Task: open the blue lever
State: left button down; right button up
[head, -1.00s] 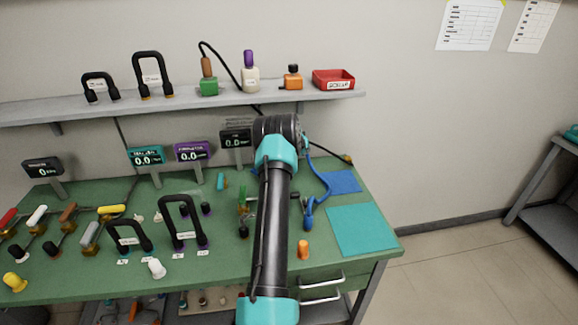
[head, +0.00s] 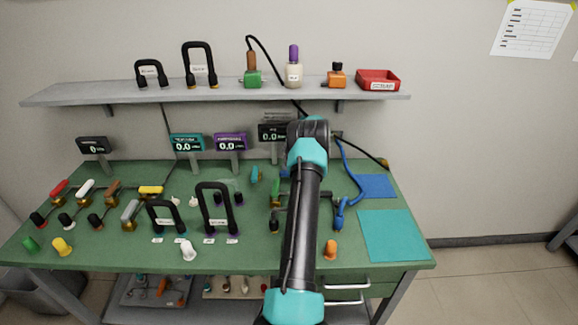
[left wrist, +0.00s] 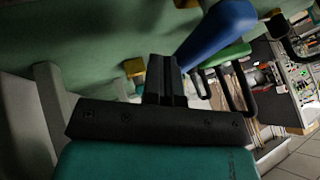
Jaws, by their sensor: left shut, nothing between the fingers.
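The blue lever shows in the left wrist view as a thick blue handle (left wrist: 222,30), slanting from the top right down toward my fingers. My left gripper (left wrist: 165,72) is shut and empty, with its black fingertips just beside the handle's lower end. I cannot tell whether they touch. In the head view my left arm reaches over the right part of the green bench. It hides most of the blue lever and the gripper there. My right gripper is in neither current view.
A green lever (head: 276,190) stands left of the arm; its green handle also shows in the left wrist view (left wrist: 226,55). A blue hose tool (head: 340,212), an orange knob (head: 330,250) and a teal mat (head: 394,236) lie right. Black frame handles (head: 216,208) stand left.

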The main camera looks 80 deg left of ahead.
pick_arm(q)
jog(key=shift+s+d+n+h, duration=0.2)
jog(key=shift+n+h, duration=0.1)
jog(key=shift+n, duration=0.2)
dwell(0.3)
jog(key=v, duration=0.7)
jog(key=shift+r, duration=0.25)
jog(key=shift+a, duration=0.1)
dwell(0.3)
